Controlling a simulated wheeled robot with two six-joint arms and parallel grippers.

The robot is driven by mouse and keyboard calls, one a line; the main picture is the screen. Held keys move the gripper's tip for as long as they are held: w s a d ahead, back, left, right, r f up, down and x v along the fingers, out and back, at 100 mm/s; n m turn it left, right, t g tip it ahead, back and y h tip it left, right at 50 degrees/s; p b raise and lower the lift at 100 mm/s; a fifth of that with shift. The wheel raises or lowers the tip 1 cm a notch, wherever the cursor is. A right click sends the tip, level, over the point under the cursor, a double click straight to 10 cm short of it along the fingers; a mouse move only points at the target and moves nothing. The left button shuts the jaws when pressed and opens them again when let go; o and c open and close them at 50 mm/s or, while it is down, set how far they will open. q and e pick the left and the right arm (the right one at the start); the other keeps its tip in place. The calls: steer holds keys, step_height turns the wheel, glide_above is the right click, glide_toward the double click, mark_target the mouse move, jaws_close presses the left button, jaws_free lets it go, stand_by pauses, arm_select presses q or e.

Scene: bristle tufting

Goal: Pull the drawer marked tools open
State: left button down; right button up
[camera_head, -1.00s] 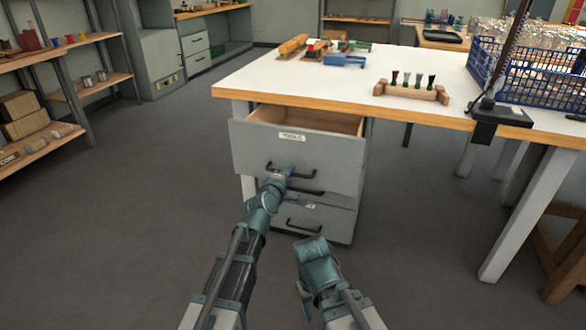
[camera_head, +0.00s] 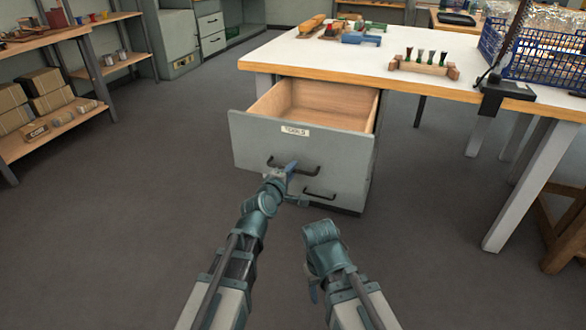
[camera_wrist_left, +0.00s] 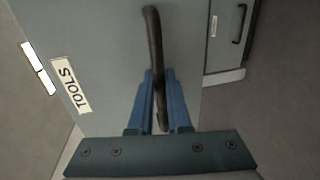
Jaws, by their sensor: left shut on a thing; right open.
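The grey drawer marked TOOLS (camera_head: 340,150) is the top one under the workbench. It stands well out of its cabinet, and its bare wooden inside (camera_head: 315,102) shows. My left gripper (camera_head: 290,168) is shut on the drawer's dark bar handle (camera_head: 308,171). In the left wrist view the blue fingers (camera_wrist_left: 153,105) close around one end of the handle (camera_wrist_left: 154,45), beside the TOOLS label (camera_wrist_left: 70,86). My right gripper (camera_head: 312,288) is open and empty, low in front of the cabinet; its fingers are partly hidden.
A lower drawer handle (camera_head: 320,196) shows under the open drawer. The workbench top (camera_head: 390,80) carries a wooden stand with tufts (camera_head: 424,66) and a blue wire basket (camera_head: 530,55). Shelves (camera_head: 50,130) stand at the left. The grey floor (camera_head: 150,220) in front is clear.

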arm_select(q)
steer(key=c, duration=0.9)
jaws_free()
steer(key=shift+o, duration=0.2)
